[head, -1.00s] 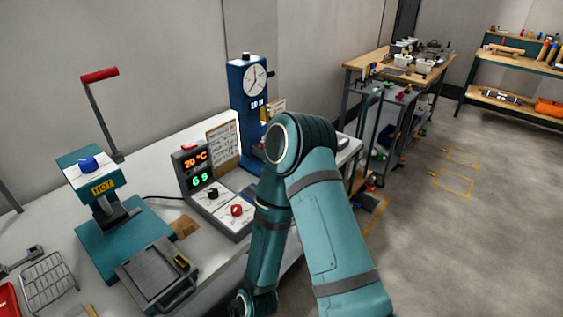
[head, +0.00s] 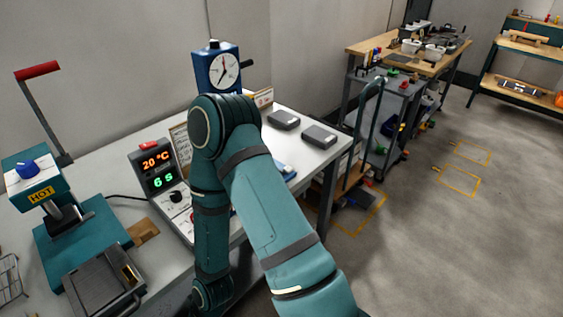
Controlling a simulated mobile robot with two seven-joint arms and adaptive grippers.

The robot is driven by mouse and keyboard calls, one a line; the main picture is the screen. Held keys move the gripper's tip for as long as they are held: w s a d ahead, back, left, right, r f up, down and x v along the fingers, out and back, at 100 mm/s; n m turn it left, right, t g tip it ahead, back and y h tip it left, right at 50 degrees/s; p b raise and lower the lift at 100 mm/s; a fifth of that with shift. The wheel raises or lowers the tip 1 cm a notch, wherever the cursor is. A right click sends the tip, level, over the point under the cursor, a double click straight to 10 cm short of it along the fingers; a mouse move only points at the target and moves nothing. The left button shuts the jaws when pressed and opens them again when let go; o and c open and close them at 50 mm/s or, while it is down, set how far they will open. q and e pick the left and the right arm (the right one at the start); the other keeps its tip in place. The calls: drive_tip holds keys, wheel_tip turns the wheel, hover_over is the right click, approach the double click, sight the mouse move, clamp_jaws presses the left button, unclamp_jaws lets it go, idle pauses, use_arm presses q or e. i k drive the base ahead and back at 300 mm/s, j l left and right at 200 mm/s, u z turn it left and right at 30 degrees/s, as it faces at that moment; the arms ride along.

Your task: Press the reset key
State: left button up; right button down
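A grey control box (head: 136,165) on the bench shows an orange 20 °C and a green 6 s. A small red part (head: 150,146) sits on its top edge, and a black knob (head: 176,196) is on its sloped panel. Behind stands a blue unit with a round dial (head: 224,70); my arm hides its lower part. I cannot read a reset label on anything. My teal arm (head: 262,205) rises from the bottom and bends down in front of the box, covering the panel's right side. Neither gripper shows; the arm's lower end runs out at the bottom edge.
A teal press marked HOT (head: 41,194) with a red-handled lever (head: 37,71) stands at left, a dark hinged plate (head: 104,284) before it. Two grey blocks (head: 284,119) (head: 319,135) lie at the bench's right end. A cart (head: 395,100) stands beyond; floor at right is clear.

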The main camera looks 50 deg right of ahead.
sight(287, 169)
drive_tip(key=k+l+u, duration=0.15)
drive_tip(key=l, duration=0.3)
drive_tip(key=l+u, duration=0.1)
drive_tip(key=l, duration=0.4)
drive_tip(key=k+l, duration=0.1)
drive_tip(key=l, duration=0.35)
drive_tip(key=k+l, duration=0.15)
drive_tip(key=l, duration=0.3)
drive_tip(key=k+l, duration=0.1)
drive_tip(key=l, duration=0.35)
drive_tip(key=u, duration=0.05)
